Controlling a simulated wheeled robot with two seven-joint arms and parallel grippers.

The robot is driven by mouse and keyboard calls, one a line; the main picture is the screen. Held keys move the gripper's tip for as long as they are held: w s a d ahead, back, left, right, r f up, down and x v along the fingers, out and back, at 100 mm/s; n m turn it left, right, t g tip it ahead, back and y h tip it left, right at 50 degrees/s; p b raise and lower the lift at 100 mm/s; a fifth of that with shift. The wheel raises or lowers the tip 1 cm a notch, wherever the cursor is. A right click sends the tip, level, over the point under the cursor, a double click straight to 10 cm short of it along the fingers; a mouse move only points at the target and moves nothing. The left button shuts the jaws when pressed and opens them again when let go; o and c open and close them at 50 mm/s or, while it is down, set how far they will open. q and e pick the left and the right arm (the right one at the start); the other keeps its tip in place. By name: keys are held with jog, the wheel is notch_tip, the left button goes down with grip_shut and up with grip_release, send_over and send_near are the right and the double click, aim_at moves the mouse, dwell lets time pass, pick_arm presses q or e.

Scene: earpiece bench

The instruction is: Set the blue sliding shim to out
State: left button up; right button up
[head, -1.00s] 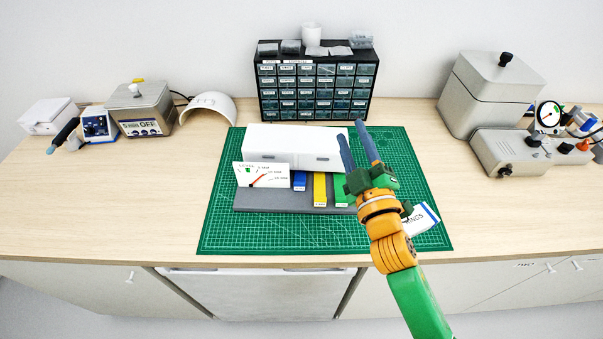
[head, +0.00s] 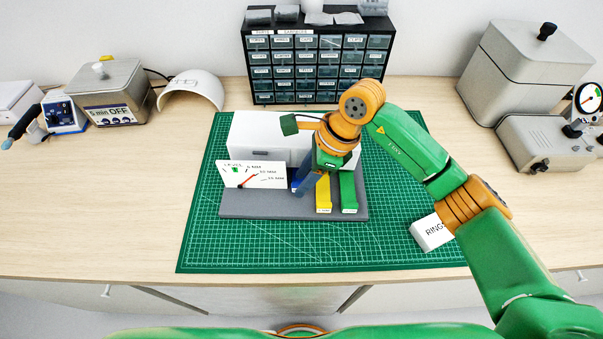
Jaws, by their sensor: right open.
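The blue sliding shim (head: 295,185) shows only as a small patch in the head view, between the white gauge card (head: 238,178) and my right gripper. The rest of it is hidden. My right gripper (head: 304,190) reaches down from above, its dark fingers at the blue shim. It is open; I cannot tell whether the fingers touch the shim. The yellow shim (head: 323,197) and the green shim (head: 348,195) lie to the right and stick out toward the front of the grey base (head: 265,207). My left gripper is not in view.
A white housing (head: 258,135) stands behind the shims on the green mat (head: 240,245). A white box marked RINGS (head: 430,233) lies to the right. A drawer cabinet (head: 318,65) stands at the back. The mat's front is clear.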

jog(key=shift+w+a+f, duration=0.2)
jog(key=shift+w+f, duration=0.1)
jog(key=shift+f, duration=0.3)
jog(key=shift+s+r, duration=0.1)
jog(key=shift+s, duration=0.1)
grip_shut()
dwell(0.7)
